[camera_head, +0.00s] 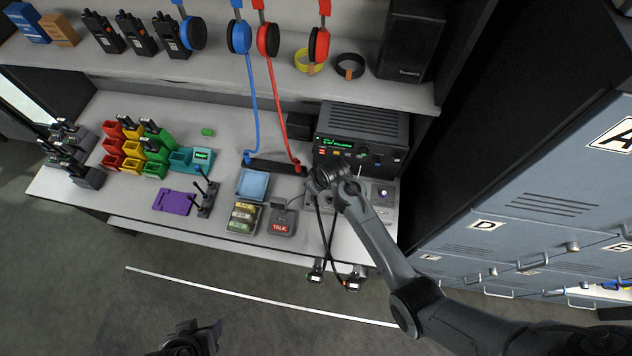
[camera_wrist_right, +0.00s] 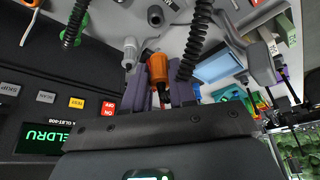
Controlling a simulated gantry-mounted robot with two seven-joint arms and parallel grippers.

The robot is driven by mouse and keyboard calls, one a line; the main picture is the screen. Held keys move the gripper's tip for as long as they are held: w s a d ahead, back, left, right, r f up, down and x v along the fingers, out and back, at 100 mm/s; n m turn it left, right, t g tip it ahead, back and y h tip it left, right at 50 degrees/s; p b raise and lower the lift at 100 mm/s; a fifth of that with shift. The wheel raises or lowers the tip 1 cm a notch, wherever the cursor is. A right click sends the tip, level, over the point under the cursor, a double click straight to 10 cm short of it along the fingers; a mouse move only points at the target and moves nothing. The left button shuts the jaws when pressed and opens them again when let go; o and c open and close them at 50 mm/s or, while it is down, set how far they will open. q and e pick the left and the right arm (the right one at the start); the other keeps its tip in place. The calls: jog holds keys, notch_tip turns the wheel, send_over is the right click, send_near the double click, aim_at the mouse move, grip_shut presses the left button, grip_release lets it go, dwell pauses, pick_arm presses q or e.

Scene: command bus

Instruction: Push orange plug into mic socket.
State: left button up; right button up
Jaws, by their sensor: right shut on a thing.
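In the wrist view, my right gripper (camera_wrist_right: 157,85) is shut on an orange plug (camera_wrist_right: 155,60), with purple-grey fingers on either side of it. A grey cylindrical piece (camera_wrist_right: 130,50) is just left of the plug; I cannot tell whether they touch. In the head view, my right gripper (camera_head: 325,182) is in front of the black radio (camera_head: 362,128), low over the desk, and hides the plug there. I cannot make out the mic socket with certainty. My left gripper (camera_head: 190,340) is at the bottom edge over the floor, away from the desk; its jaws are unclear.
The radio's front (camera_wrist_right: 60,100) with buttons is close on the left in the wrist view. Black coiled cords (camera_wrist_right: 195,40) hang near the gripper. A TALK box (camera_head: 283,222) and a blue tray (camera_head: 253,184) stand left of it on the desk. Lockers (camera_head: 540,200) close the right side.

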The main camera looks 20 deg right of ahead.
jog(key=shift+f+b, duration=1.75)
jog(key=shift+f, duration=0.7)
jog(key=shift+p, duration=0.4)
jog(key=shift+f, duration=0.1)
